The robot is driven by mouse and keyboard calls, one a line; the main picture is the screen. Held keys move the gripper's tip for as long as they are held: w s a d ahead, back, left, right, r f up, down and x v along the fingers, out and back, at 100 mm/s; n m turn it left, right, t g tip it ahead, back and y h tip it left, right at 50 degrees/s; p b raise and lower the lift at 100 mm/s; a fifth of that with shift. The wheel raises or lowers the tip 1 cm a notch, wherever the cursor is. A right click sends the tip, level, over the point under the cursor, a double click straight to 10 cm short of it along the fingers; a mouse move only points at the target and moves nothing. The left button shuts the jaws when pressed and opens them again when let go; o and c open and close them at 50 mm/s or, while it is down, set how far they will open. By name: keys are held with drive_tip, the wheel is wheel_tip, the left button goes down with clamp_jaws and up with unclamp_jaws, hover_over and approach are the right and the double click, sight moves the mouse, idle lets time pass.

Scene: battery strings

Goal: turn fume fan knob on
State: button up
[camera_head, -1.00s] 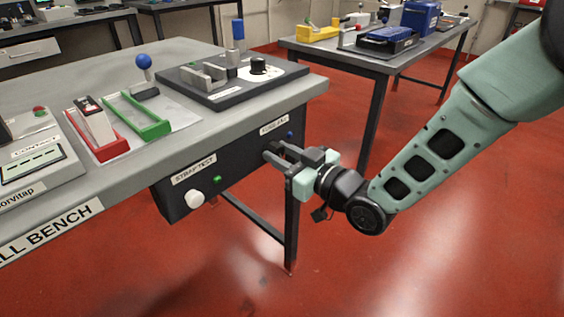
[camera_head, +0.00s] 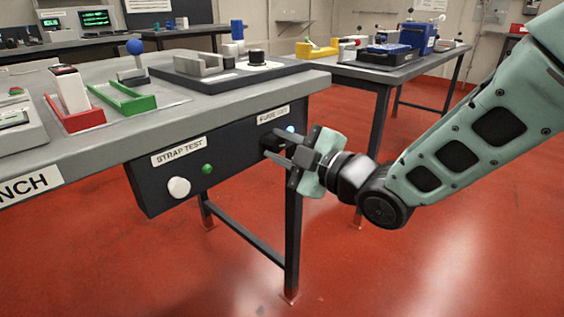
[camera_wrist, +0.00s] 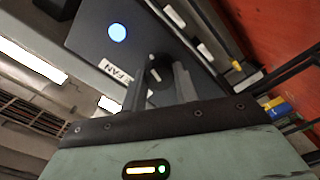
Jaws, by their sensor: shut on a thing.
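The black fume fan knob (camera_wrist: 156,74) is on the dark panel (camera_head: 150,190) under the bench. My gripper (camera_head: 272,147) is shut on the knob, with one finger on each side of it in the wrist view. In the head view my fingers mostly hide the knob. The fume fan label (camera_head: 273,115) sits above it, partly covered, and also shows in the wrist view (camera_wrist: 116,73). A round blue light (camera_wrist: 117,33) beside the knob glows brightly. It also shows in the head view (camera_head: 290,129).
On the same panel, left of my gripper, are a strap test label (camera_head: 179,152), a white knob (camera_head: 179,187) and a green light (camera_head: 207,169). The bench top (camera_head: 110,145) overhangs the panel. A table leg (camera_head: 292,235) stands below my gripper.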

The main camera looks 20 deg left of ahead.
drive_tip(key=shift+f+n+b, duration=0.15)
drive_tip(key=shift+n+b, duration=1.35)
drive_tip(key=o, duration=1)
drive_tip(key=shift+c, duration=0.2)
drive_tip(key=p+v, duration=0.2)
drive_tip(key=v, duration=1.5)
drive_tip(key=shift+d, duration=0.25)
